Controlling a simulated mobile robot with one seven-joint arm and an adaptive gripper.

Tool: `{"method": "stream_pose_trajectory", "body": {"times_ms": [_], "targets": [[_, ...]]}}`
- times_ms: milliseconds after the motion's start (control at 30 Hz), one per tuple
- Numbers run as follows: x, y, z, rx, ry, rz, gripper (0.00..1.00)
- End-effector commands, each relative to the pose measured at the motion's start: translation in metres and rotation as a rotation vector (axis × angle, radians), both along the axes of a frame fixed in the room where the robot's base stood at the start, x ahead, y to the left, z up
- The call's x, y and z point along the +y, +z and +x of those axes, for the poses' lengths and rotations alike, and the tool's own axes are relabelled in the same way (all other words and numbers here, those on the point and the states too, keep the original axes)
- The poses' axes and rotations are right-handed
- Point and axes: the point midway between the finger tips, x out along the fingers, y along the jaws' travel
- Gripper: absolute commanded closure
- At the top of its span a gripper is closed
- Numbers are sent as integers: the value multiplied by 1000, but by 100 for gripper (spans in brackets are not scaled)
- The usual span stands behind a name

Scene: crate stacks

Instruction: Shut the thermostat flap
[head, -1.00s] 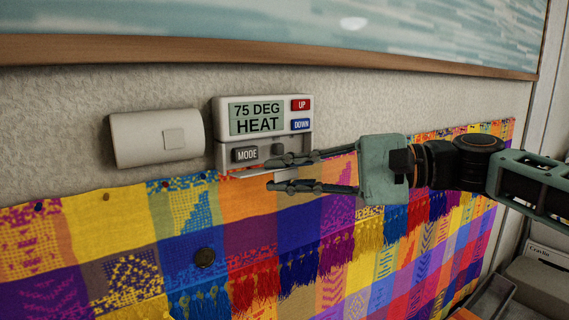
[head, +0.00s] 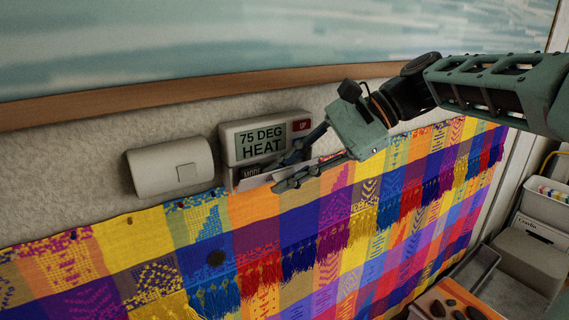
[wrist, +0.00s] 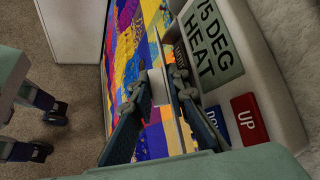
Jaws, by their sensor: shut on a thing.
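The thermostat (head: 228,140) is on the wall, left of my gripper, its display reading 75 DEG HEAT. Its flap (head: 256,181) shows as a thin pale panel along the lower edge, standing out from the body below the partly covered MODE button. My gripper (head: 284,173) comes from the upper right, with one finger above the flap and one below. In the wrist view the thermostat (wrist: 278,110) is at the right, and my gripper (wrist: 160,88) is shut on the flap (wrist: 158,84), seen nearly edge-on. The fingers hide part of the flap and the DOWN button.
A white rounded box (head: 160,170) is on the wall left of the thermostat. A multicoloured fringed cloth (head: 200,245) hangs just below. A wooden frame edge (head: 130,102) runs above. Trays and a pale box (head: 530,262) stand at lower right.

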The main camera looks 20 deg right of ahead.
Motion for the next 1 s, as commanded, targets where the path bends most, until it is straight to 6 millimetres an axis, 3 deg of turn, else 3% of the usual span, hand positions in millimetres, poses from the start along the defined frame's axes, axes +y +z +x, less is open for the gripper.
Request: {"method": "stream_pose_trajectory", "body": {"times_ms": [800,833,933,1000], "targets": [[0,-2,-1,92,5,-32,100],[0,-2,-1,92,5,-32,83],[0,-2,0,89,5,-31,72],[0,-1,0,87,4,-30,70]]}}
